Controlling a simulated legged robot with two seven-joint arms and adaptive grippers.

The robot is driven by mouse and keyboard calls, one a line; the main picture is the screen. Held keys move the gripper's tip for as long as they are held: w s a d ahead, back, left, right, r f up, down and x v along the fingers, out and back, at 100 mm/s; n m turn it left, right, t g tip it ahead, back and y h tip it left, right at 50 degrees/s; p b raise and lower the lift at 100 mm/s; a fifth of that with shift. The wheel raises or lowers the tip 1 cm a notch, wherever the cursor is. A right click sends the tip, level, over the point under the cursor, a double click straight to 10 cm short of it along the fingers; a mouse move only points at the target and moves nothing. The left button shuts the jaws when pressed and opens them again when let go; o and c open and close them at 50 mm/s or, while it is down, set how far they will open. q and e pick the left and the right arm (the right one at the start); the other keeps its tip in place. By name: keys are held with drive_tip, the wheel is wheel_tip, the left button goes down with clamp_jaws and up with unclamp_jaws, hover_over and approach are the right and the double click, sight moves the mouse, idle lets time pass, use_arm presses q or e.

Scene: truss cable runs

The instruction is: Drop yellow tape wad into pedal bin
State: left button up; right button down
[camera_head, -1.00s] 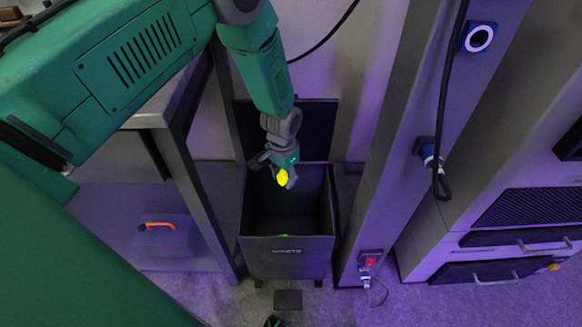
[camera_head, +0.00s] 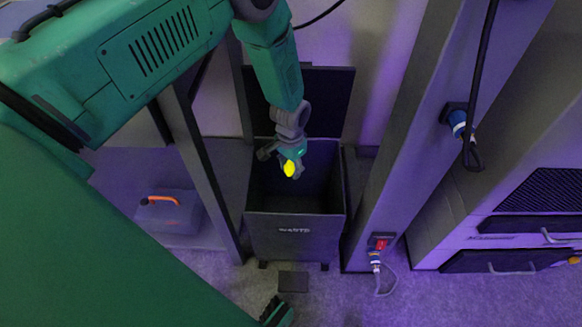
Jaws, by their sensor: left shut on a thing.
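The yellow tape wad (camera_head: 289,168) is a small bright lump at the tip of my left gripper (camera_head: 291,166), which is shut on it. The bin's lid (camera_head: 327,100) stands upright at the back. The exact height of the wad over the rim is hard to tell from above. The pedal (camera_head: 293,281) lies on the floor at the bin's front. A dark green part at the bottom edge may be mine.
Metal posts flank the bin: one on the left (camera_head: 200,165) and a wide one on the right (camera_head: 420,130) with a red switch (camera_head: 381,244) and a hanging cable (camera_head: 479,95). A toolbox with an orange handle (camera_head: 163,199) sits at the left.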

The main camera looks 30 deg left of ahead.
sight(290, 164)
use_arm(q)
drive_tip(key=o, duration=0.9)
drive_tip(key=shift+r, duration=0.15)
wheel_tip(290, 164, up, 12)
drive_tip(key=shift+f, duration=0.2)
